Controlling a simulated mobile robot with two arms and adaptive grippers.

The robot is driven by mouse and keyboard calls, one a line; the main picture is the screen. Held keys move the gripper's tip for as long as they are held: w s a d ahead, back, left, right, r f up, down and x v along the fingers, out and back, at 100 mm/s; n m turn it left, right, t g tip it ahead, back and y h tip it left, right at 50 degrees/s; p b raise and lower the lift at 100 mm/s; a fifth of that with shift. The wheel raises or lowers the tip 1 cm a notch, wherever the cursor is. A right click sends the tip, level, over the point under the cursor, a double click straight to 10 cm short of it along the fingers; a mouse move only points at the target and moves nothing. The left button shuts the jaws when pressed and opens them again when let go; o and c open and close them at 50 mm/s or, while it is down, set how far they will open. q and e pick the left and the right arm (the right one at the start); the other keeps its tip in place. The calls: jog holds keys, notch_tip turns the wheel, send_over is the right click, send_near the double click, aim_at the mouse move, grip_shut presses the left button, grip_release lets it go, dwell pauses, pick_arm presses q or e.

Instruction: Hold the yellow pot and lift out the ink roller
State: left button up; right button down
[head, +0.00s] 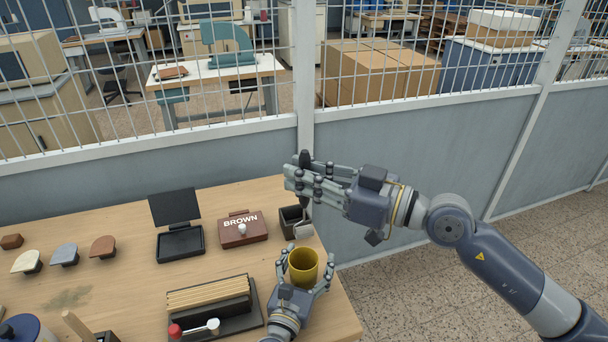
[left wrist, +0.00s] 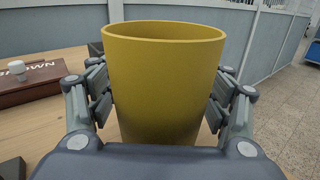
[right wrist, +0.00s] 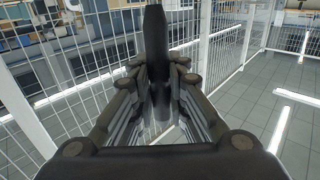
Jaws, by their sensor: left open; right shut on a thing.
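The yellow pot (head: 303,268) stands upright near the right edge of the wooden table, and no tool stands in its mouth. My left gripper (head: 304,276) is open, with its fingers on both sides of the pot. In the left wrist view the pot (left wrist: 162,85) fills the space between the fingers; I cannot tell whether they touch it. My right gripper (head: 300,178) is raised above and behind the pot, shut on a dark upright thing, apparently the ink roller (head: 304,159). In the right wrist view the ink roller (right wrist: 155,45) stands between the fingers, which hide much of it.
A brown box marked BROWN (head: 242,230), a black open-lidded pad (head: 180,243) and a dark container (head: 292,218) stand behind the pot. A black rack with wooden strips (head: 208,295) is left of it. A mesh-topped partition (head: 230,155) runs behind the table.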

aim_at(304, 219)
pick_arm(q)
jog(key=v, duration=1.1)
jog(key=shift+s+a, duration=0.1)
jog(key=shift+s, duration=0.2)
jog(key=x, duration=1.2)
jog(key=shift+r, duration=0.1)
pick_arm(e)
notch_tip(304, 219, down, 7)
jog(key=shift+f, duration=0.95)
jog(key=shift+r, duration=0.1)
